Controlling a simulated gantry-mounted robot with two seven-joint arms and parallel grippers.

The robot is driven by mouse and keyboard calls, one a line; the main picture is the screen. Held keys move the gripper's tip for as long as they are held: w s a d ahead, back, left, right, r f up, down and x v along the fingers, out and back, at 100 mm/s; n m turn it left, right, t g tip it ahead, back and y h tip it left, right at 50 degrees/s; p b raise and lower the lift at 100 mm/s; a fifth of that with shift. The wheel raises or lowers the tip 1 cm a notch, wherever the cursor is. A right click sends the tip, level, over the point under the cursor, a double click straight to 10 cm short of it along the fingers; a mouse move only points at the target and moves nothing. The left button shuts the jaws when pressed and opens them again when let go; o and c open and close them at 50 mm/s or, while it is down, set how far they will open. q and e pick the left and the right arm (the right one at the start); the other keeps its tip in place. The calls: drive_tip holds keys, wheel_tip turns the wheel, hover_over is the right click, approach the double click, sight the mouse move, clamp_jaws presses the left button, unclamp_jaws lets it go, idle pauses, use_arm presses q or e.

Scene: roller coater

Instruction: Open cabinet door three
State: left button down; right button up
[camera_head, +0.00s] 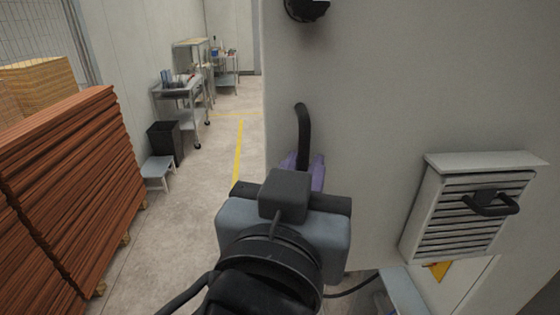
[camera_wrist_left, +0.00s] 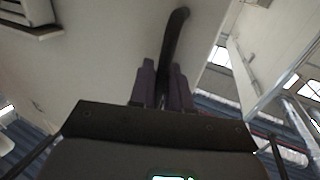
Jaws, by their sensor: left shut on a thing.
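A large pale grey cabinet door panel (camera_head: 370,110) fills the right half of the head view. A black curved bar handle (camera_head: 302,130) stands upright near its left edge. My left gripper (camera_head: 306,168) is shut on the lower part of this handle, with its body hiding the handle's lower end. In the left wrist view, the purple fingers (camera_wrist_left: 164,88) stand on either side of the black handle (camera_wrist_left: 175,40), which rises above them. I cannot tell whether the panel is ajar. No door number shows. My right gripper is not in view.
Stacked reddish-brown boards (camera_head: 70,190) stand at left. A step stool (camera_head: 158,170), black bin (camera_head: 165,142) and cart (camera_head: 180,95) line the far wall. Bare floor lies between boards and cabinet.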

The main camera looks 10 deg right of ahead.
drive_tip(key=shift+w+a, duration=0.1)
use_arm(q)
drive_tip(key=c, duration=1.3)
unclamp_jaws()
drive_tip(key=shift+o, duration=0.2)
drive_tip(key=shift+s, duration=0.15)
